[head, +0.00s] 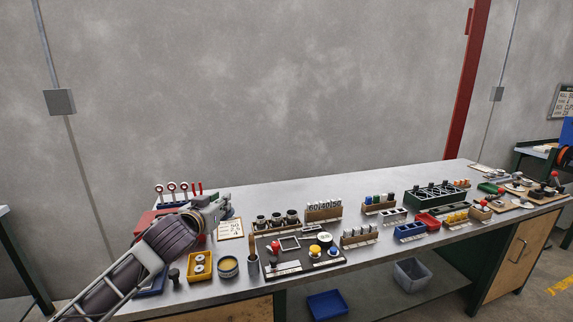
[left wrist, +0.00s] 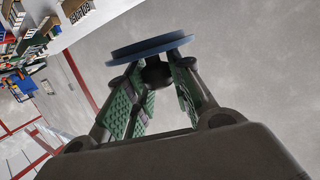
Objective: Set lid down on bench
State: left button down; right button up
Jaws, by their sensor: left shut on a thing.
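My left gripper (head: 214,208) is above the left end of the grey bench (head: 385,183) in the head view. In the left wrist view my left gripper (left wrist: 158,75) is shut, its green-padded fingers on either side of a dark round knob. A flat blue-grey round lid (left wrist: 150,47) sits at the fingertips, joined to that knob. In the head view the lid is too small and too hidden by the gripper to make out. My right gripper is in neither view.
A round tin (head: 228,266) and a yellow tray (head: 200,266) stand near the front left edge. A dark board (head: 297,267) with small parts is right of them. A white card (head: 230,229) lies behind. The back middle of the bench is bare.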

pick_arm(q)
jog(key=shift+n+y, duration=0.3)
jog(key=shift+y, duration=0.1)
jog(key=s+f, duration=0.2)
jog(key=f, duration=0.1)
jog(key=shift+s+a, duration=0.3)
jog(key=shift+a, duration=0.1)
jog(key=s+a+f, duration=0.1)
jog(key=s+f, duration=0.4)
jog(key=f, duration=0.6)
jog(key=s+f+n+y, duration=0.1)
jog(key=s+f, duration=0.4)
jog(key=f, duration=0.6)
jog(key=shift+s+a+y, duration=0.15)
jog(key=shift+a+y, duration=0.15)
jog(key=shift+a, duration=0.1)
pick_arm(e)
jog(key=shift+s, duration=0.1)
pick_arm(q)
jog(key=shift+f, duration=0.1)
